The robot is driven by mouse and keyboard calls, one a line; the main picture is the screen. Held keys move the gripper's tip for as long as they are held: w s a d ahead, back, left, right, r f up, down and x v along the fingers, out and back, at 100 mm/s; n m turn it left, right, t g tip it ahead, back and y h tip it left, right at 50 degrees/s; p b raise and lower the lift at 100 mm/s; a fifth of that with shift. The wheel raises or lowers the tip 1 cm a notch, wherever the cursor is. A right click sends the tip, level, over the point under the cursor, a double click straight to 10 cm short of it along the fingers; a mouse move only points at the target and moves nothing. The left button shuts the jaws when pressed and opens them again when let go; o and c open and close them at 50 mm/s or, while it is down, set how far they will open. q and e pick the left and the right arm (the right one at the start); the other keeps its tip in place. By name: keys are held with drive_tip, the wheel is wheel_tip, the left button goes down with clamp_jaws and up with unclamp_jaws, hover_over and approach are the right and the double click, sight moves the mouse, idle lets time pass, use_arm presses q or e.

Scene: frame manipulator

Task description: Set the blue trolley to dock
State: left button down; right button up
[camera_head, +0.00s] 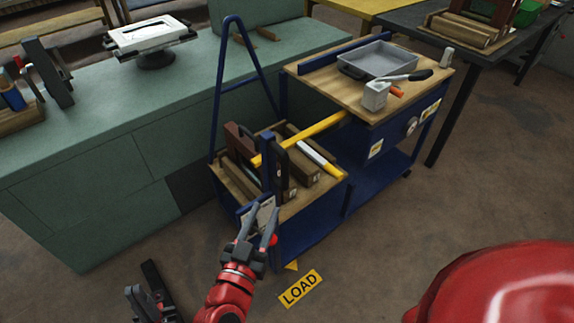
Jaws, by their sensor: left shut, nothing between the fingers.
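The blue trolley (365,188) stands beside the green bench, with a low wooden deck at the front left and a higher wooden top behind. A tall blue tube handle (217,90) rises on its left side. A yellow bar (305,139) slants across the low deck. A small yellow pointer (291,265) at its front base is beside the yellow LOAD plate (300,289) on the floor. My left gripper (262,224) is shut and empty, in front of the low deck's front edge; contact cannot be told. No dock mark can be made out.
The green bench (115,105) runs along the trolley's left side. A dark table (490,50) stands behind right. A grey tray (378,61) and tools lie on the trolley's top. The floor right of the trolley is clear.

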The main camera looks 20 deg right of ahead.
drive_tip(key=p+x, duration=0.1)
drive_tip(key=x, duration=1.6)
drive_tip(key=shift+d+p, duration=0.25)
drive_tip(key=shift+p, duration=0.1)
drive_tip(key=shift+f, duration=0.1)
clamp_jaws()
idle(0.5)
